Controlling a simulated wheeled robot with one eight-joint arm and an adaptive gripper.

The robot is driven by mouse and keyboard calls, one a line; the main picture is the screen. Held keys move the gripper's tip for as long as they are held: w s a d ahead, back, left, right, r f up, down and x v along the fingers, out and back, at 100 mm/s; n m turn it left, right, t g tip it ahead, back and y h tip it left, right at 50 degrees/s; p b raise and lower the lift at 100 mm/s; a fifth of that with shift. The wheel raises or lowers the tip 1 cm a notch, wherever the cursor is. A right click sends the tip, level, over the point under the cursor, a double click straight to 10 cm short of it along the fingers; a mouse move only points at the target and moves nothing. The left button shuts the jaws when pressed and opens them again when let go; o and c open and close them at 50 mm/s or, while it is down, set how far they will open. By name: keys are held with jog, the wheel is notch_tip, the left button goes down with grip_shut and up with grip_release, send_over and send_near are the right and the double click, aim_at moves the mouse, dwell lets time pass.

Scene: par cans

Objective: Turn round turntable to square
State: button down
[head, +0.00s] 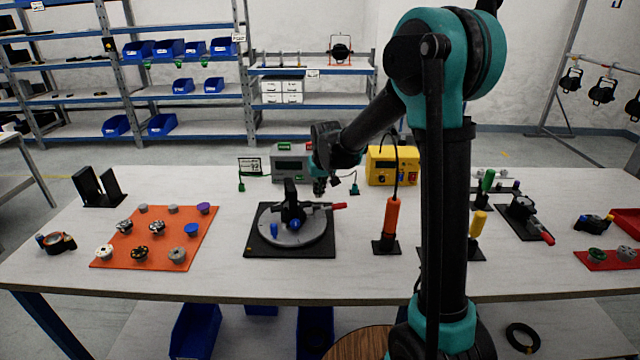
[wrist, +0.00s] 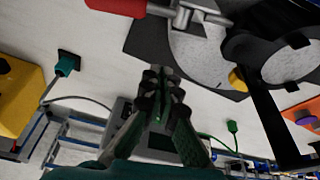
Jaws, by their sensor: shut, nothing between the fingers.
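The round turntable (head: 265,236) is a grey disc on a black square base (head: 259,251) in the middle of the table. A red-handled clamp (head: 337,206) sits at the disc's right edge. In the wrist view, the disc (wrist: 196,60) and red handle (wrist: 118,7) show at the top. My gripper (head: 320,188) is behind the turntable's right side, pointing down, apart from it. In the wrist view my gripper (wrist: 160,78) is shut and empty.
An orange mat (head: 127,252) with several round parts lies left. A grey instrument (head: 291,165) and a yellow box (head: 392,166) stand behind my gripper. An orange-handled tool (head: 392,222) stands upright right of the turntable. Bare table lies between mat and turntable.

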jog(key=shift+s+f, duration=0.1)
jog(key=shift+f, duration=0.3)
jog(key=shift+s+d, duration=0.25)
jog(key=shift+s, duration=0.65)
jog(key=shift+s+d, duration=0.25)
jog(key=shift+s, duration=0.6)
jog(key=shift+r, duration=0.1)
jog(key=shift+s+d, duration=0.3)
jog(key=shift+s, duration=0.4)
jog(key=shift+s+d, duration=0.25)
jog(key=shift+s, duration=0.45)
